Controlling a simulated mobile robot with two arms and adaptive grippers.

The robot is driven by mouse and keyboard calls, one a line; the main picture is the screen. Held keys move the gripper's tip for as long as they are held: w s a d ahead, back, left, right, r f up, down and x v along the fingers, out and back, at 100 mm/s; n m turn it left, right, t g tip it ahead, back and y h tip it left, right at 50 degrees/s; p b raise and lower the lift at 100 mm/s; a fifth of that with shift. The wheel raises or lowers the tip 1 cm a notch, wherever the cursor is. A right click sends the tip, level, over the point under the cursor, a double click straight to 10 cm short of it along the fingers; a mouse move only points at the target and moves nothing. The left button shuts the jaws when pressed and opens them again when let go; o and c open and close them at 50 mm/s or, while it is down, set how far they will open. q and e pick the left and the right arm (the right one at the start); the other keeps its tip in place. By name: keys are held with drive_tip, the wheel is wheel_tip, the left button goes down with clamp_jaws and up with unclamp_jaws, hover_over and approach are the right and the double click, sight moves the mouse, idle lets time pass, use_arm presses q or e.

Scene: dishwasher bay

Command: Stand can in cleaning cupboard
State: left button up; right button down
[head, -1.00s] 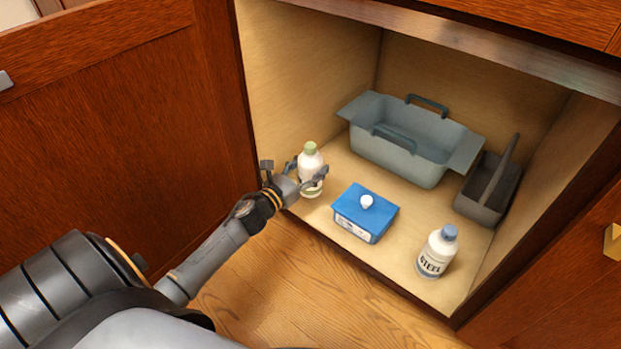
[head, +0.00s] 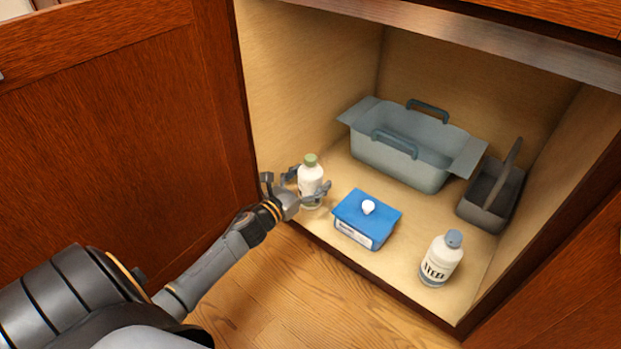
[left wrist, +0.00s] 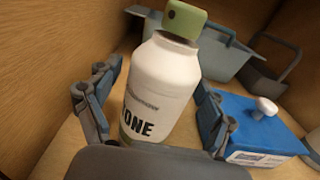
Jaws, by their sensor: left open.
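A white can with a green cap (head: 311,183) stands upright, or nearly so, at the left front of the cupboard floor (head: 338,178). Its label ends in "ONE" in the left wrist view, where the can (left wrist: 163,90) fills the middle and looks tilted with the camera. My left gripper (head: 308,181) is open, with a finger on each side of the can. In the left wrist view its fingers (left wrist: 155,98) stand apart from the can's sides. The can's base is partly hidden by the gripper. My right gripper is not in view.
A blue box with a white knob (head: 366,221) stands just right of the can. A second white can marked "STEEL" (head: 440,259) is at the right front. A grey-blue tub (head: 400,162) and a dark caddy (head: 489,205) stand behind. The open door (head: 120,120) is left.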

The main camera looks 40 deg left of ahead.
use_arm(q)
drive_tip(key=shift+s+r, duration=0.15)
drive_tip(key=s+a+p, duration=0.1)
drive_tip(key=s+p, duration=0.3)
drive_tip(key=s, duration=0.7)
drive_tip(key=shift+s+p, duration=0.35)
